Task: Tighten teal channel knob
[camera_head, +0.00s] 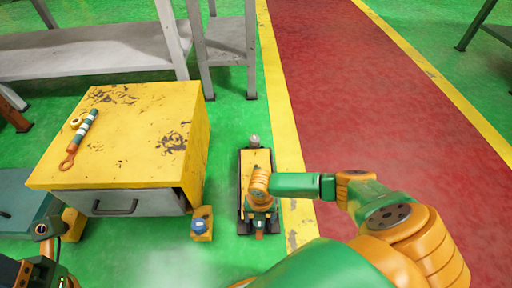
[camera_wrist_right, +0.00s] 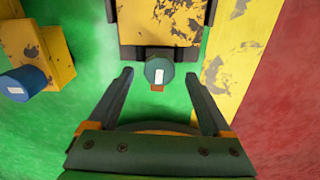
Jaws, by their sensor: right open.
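The teal knob (camera_wrist_right: 159,70) shows in the right wrist view as a round dark teal cap with a pale label. It is on the near end of a low yellow-topped dark unit (camera_wrist_right: 160,25), which stands on the green floor in the head view (camera_head: 256,160). My right gripper (camera_wrist_right: 159,75) is open, its fingertips apart on both sides of the knob in the picture. I cannot tell how far above the knob they are. In the head view my right gripper (camera_head: 262,212) hides the knob and part of the unit. Parts of my left arm show at lower left.
A blue knob (camera_head: 200,224) on a small yellow block stands left of the unit. A worn yellow cabinet (camera_head: 120,150) with a grey drawer carries a striped tool (camera_head: 82,135). A yellow floor line (camera_head: 275,90) and red walkway lie to the right.

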